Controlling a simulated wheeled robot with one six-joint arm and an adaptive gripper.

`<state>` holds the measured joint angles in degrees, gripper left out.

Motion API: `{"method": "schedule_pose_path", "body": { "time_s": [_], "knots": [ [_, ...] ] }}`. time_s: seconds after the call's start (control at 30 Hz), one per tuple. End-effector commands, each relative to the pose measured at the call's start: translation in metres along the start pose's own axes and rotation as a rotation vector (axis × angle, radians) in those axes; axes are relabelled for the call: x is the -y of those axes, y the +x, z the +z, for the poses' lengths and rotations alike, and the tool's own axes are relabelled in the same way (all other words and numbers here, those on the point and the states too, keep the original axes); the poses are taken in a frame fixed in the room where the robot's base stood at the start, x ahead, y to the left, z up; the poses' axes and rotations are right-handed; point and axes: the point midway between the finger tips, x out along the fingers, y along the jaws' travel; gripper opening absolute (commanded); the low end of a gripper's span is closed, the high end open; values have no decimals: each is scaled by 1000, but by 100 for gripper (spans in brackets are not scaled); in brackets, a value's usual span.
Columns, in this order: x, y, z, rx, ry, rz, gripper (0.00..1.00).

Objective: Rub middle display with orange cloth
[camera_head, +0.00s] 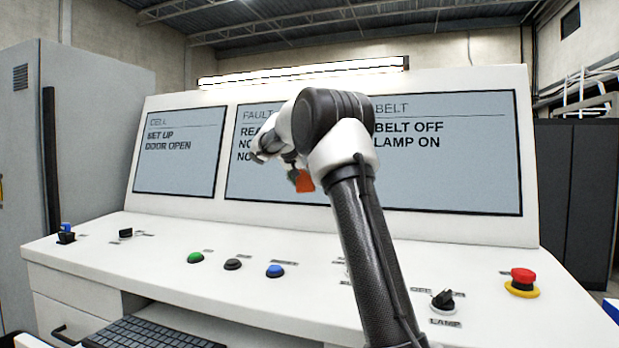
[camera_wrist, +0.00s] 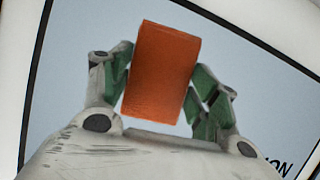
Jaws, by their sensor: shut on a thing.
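The orange cloth (camera_head: 306,182) shows as a small patch below my arm's wrist, in front of the middle display (camera_head: 270,183), headed "FAULT". My gripper (camera_wrist: 160,75) is shut on the cloth, which shows as an orange block (camera_wrist: 162,85) between the green-padded fingers in the wrist view. A grey-blue display surface (camera_wrist: 250,95) with a dark border lies behind it, with letters ending in "ON" at lower right. My arm hides part of the middle display and its right edge. I cannot tell whether the cloth touches the screen.
The left display (camera_head: 180,165) reads "CELL" and the right display (camera_head: 450,165) "BELT". On the white console (camera_head: 130,250) are green (camera_head: 195,258), black (camera_head: 232,264) and blue (camera_head: 275,271) buttons, a lamp switch (camera_head: 442,299) and a red emergency stop (camera_head: 522,280). A keyboard (camera_head: 150,333) sits below.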

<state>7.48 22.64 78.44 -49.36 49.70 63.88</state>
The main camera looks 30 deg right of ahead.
Motion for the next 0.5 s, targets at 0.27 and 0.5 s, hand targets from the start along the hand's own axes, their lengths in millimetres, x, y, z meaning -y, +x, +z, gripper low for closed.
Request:
{"method": "schedule_pose_path", "body": {
  "time_s": [0.27,0.5],
  "knots": [
    [26,0,0,0,-4,-5,41],
    [39,-2,-2,0,-2,-3,41]
  ]
}}
